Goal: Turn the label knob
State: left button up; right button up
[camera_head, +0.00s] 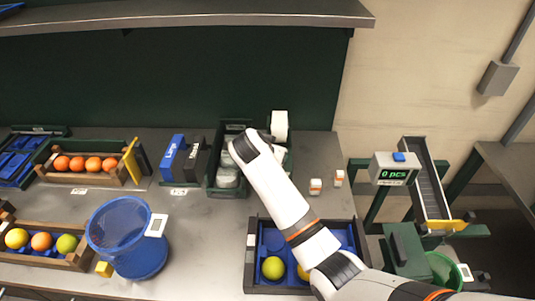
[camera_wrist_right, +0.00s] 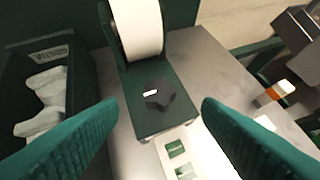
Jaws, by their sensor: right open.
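The label knob (camera_wrist_right: 158,95) is a dark star-shaped knob with a white mark pointing left. It sits on the dark green label dispenser (camera_wrist_right: 146,126), in front of a white label roll (camera_wrist_right: 138,28). My right gripper (camera_wrist_right: 160,104) is open, with one teal finger on either side of the knob in the picture and no visible contact. In the head view the white roll (camera_head: 279,125) shows at the back of the table, while my right arm hides the knob and gripper. My left gripper is not in view.
A green bin with pale packets (camera_wrist_right: 41,100) stands left of the dispenser. Printed labels (camera_wrist_right: 180,160) lie in front of it. Small white-and-orange items (camera_head: 315,186) stand to the right. A blue basket (camera_head: 125,240) and fruit crates (camera_head: 82,178) occupy the left side.

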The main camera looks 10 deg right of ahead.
jog(key=v, duration=0.5)
jog(key=shift+s+a+r+b, duration=0.1)
jog(key=shift+s+r+b, duration=0.1)
jog(key=shift+b, duration=0.1)
